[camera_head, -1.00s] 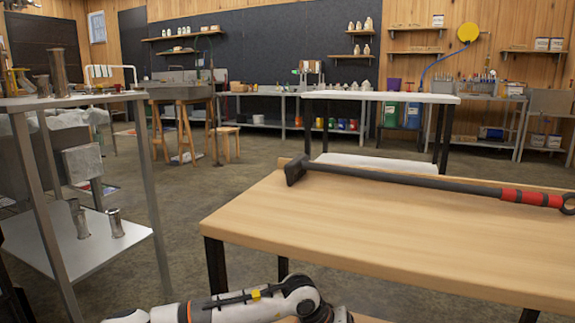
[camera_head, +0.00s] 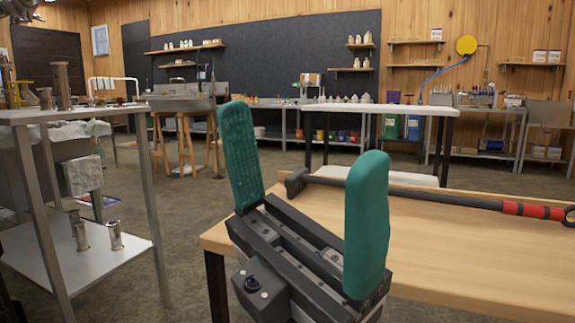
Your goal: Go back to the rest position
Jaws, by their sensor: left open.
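My left gripper (camera_head: 303,182) is large in the lower middle of the head view. Its two teal fingers point up and stand wide apart, with nothing between them. It is in front of the wooden table (camera_head: 450,255) and hides the table's left part. A long black tool with a red grip (camera_head: 440,196) lies on that table, and the gripper's right finger covers part of its shaft. My right gripper does not show.
A metal shelf rack (camera_head: 85,113) with metal cups stands at the left. A white-topped table (camera_head: 385,109) is behind the wooden table. Shelves and benches line the far wall. Bare floor (camera_head: 170,220) lies between the rack and the wooden table.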

